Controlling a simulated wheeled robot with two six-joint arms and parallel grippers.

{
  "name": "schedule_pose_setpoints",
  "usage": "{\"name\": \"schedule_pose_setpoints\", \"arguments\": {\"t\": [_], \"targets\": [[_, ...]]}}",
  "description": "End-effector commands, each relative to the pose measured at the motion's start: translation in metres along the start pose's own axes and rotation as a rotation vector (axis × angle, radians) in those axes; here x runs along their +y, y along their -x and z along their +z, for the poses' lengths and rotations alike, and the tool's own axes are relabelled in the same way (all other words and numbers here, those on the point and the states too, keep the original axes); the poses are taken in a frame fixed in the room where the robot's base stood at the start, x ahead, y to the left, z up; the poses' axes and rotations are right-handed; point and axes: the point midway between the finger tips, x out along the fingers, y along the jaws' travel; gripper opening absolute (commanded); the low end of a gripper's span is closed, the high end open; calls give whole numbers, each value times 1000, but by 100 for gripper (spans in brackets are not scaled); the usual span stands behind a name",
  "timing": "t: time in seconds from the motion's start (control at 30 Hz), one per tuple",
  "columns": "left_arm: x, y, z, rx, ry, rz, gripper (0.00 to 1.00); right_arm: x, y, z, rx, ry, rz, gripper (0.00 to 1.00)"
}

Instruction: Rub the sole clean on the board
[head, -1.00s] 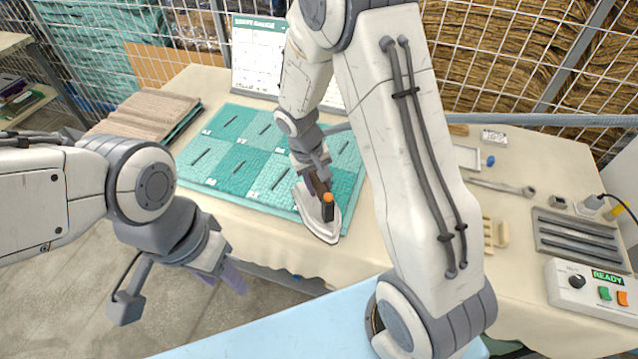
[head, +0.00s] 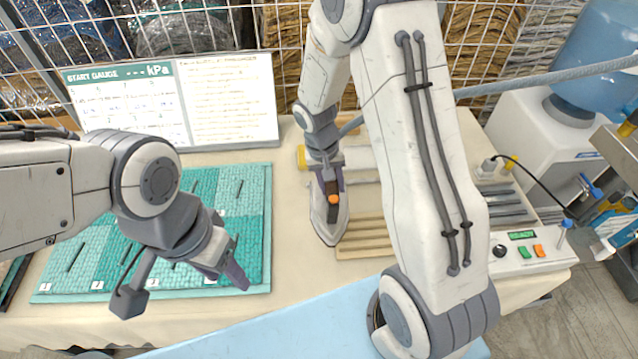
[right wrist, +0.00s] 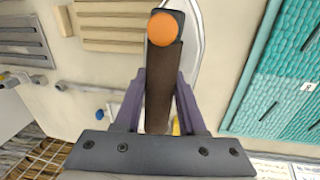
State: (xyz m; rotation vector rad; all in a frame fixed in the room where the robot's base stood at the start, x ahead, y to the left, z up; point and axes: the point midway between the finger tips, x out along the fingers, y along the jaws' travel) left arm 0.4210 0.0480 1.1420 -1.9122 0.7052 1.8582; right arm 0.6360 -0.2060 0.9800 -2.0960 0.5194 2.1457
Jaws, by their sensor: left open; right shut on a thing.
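The iron (head: 329,226), with a pale pointed sole, dark handle and orange knob, is in my right gripper (head: 331,180). The gripper is shut on its handle, which also shows in the right wrist view (right wrist: 166,92). The underside of the sole is hidden. The slatted wooden board (head: 368,240) lies on the table just right of the iron; it also shows in the right wrist view (right wrist: 112,22). The iron's tip is by the board's left edge; I cannot tell whether they touch. My left gripper (head: 238,272) is open and empty over the teal mat's front.
The teal mat (head: 256,215), marked with dark slots, covers the table's left. A gauge sheet stand (head: 230,100) is behind it. A grey ribbed tray (head: 500,205) and a control box (head: 530,252) reading READY are at right. Bare cloth lies between mat and board.

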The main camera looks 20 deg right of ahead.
Motion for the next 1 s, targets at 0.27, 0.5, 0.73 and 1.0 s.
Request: {"name": "schedule_pose_setpoints", "arguments": {"t": [0.27, 0.5, 0.73, 1.0], "targets": [[2, 28, -2, 0, 1, 0, 50, 55, 9, 20, -136, -736, -15, 0], [3, 43, -2, 0, 2, 0, 50, 83, 13, 36, -239, -1270, 5, 0], [3, 46, -2, 0, 2, 0, 50, 91, 13, 42, -280, -1477, 20, 0], [2, 35, -2, 0, 2, 0, 50, 89, 1, 43, -283, -1490, 22, 0]]}}
